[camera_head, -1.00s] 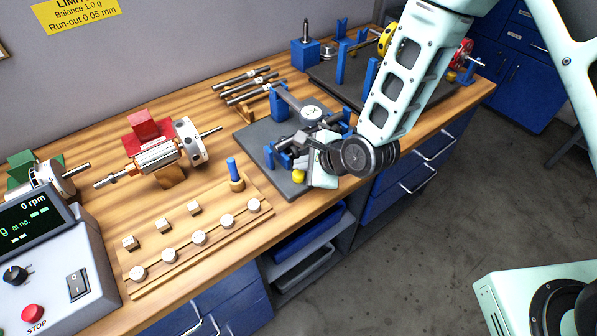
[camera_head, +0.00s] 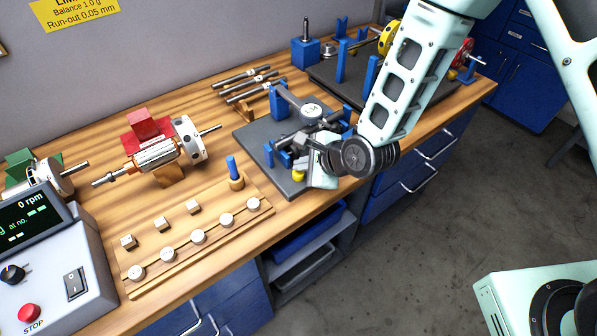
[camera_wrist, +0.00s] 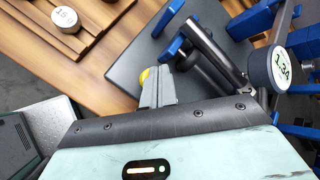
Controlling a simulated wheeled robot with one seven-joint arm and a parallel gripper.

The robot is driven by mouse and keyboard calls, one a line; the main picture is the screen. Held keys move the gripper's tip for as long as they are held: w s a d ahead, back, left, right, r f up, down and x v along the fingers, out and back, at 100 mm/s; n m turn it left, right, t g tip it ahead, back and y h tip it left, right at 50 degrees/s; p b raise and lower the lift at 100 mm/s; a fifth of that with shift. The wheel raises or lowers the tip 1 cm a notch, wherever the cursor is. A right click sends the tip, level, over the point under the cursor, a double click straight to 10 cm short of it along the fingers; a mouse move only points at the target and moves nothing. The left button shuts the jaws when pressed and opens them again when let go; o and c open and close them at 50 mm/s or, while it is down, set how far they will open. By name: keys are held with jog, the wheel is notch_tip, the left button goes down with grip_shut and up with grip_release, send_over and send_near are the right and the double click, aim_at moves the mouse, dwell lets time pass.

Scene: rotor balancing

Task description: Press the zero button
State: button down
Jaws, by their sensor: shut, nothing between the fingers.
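A round yellow button (camera_head: 298,175), which I take to be the zero button, is at the front corner of the dark grey plate (camera_head: 250,140). No label on it is legible. My gripper (camera_head: 305,171) is shut and empty, with its fingertips right at the button and partly covering it. In the wrist view the shut fingers (camera_wrist: 158,86) overlap the yellow button (camera_wrist: 146,75), so only its edge shows; whether they touch cannot be told. A round gauge (camera_head: 312,112) on the plate's blue stand shows a number, about 1.34 in the wrist view (camera_wrist: 281,67).
Blue posts and a metal rod stand on the plate close to my gripper. A wooden rack (camera_head: 190,255) with several round weights lies to the left. A rotor (camera_head: 155,150) on supports and a console (camera_head: 60,270) with a red stop button are further left.

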aim_at(303, 174)
jog(key=shift+f+b, duration=0.35)
jog(key=shift+f, duration=0.1)
dwell(0.7)
dwell(0.4)
jog(key=shift+r+p, duration=0.65)
jog(key=shift+r, duration=0.25)
jog(key=shift+r+p, duration=1.95)
jog(key=shift+r, duration=0.6)
